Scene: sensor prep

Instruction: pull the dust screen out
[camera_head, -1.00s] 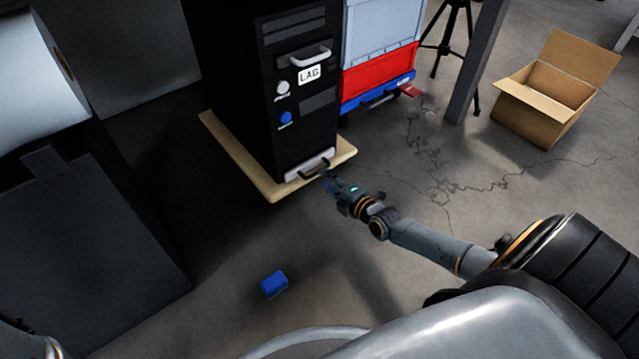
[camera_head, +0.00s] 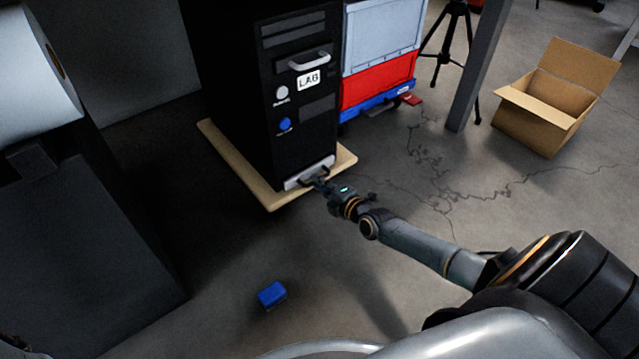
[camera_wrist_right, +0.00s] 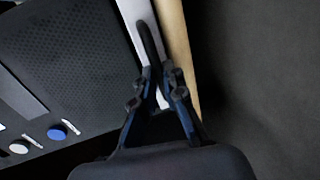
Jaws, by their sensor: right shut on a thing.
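The dust screen shows as a light grey strip (camera_head: 308,174) at the foot of the black LAB computer tower (camera_head: 300,120). It also shows in the right wrist view (camera_wrist_right: 133,14), with a dark handle (camera_wrist_right: 149,42) on its front. My right gripper (camera_head: 318,182) is at this handle. In the right wrist view the fingers (camera_wrist_right: 156,72) are closed around the handle's near end. The strip appears flush with the tower front. My left gripper is not in view.
The tower stands on a pale wooden board (camera_head: 236,160). A blue block (camera_head: 272,294) lies on the floor in front. Red and grey crates (camera_head: 378,80) on a blue base stand to the right. An open cardboard box (camera_head: 548,108) is farther right.

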